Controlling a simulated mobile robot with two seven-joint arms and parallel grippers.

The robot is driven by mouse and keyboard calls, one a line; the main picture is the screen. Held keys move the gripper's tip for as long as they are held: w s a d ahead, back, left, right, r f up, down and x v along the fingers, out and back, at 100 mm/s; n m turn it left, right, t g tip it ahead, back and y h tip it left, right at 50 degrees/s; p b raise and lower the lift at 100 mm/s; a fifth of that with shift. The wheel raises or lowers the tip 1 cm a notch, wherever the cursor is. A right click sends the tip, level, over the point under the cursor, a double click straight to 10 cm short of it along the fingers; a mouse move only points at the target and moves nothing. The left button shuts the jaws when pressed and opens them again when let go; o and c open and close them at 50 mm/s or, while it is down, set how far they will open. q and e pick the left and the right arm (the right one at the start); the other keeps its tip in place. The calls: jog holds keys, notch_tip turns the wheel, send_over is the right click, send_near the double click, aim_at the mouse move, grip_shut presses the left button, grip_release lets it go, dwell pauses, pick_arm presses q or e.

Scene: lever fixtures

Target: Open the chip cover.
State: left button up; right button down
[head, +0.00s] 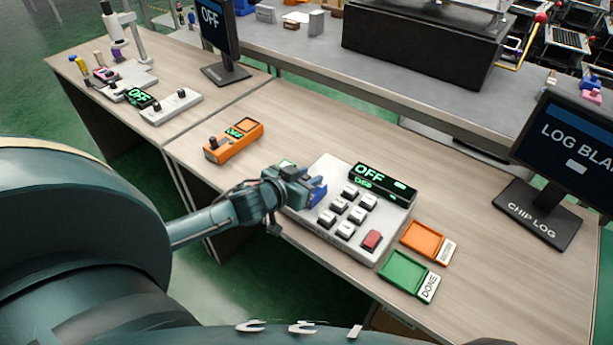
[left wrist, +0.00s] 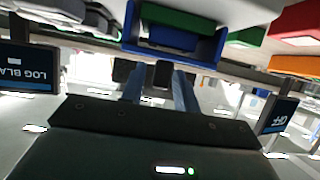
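A pale grey tester box (head: 330,170) stands on the wooden table, with a black display reading OFF, several white-capped switches and a red button (head: 371,240). A blue part (head: 318,194) sits at its left side, partly hidden by my left gripper (head: 308,189). In the left wrist view, a blue frame (left wrist: 212,52) with a green piece (left wrist: 180,20) is close above my left gripper (left wrist: 160,90). Its two fingers are apart, with a dark block (left wrist: 163,75) showing between or behind them; contact is unclear. I cannot tell which part is the chip cover. My right gripper is not in view.
An orange tray (head: 425,241) and a green DONE tray (head: 408,272) lie right of the box. An orange device (head: 233,142) lies to the left. A CHIP LOG monitor (head: 570,150) stands at the right. Bare table lies behind the box.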

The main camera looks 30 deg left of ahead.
pick_arm(q)
grip_shut()
dwell(0.3)
jog(key=w, duration=0.9)
jog(key=shift+d, duration=0.35)
jog(key=shift+w+r, duration=0.1)
grip_release()
jog(key=shift+w, duration=0.15)
jog(key=shift+o, duration=1)
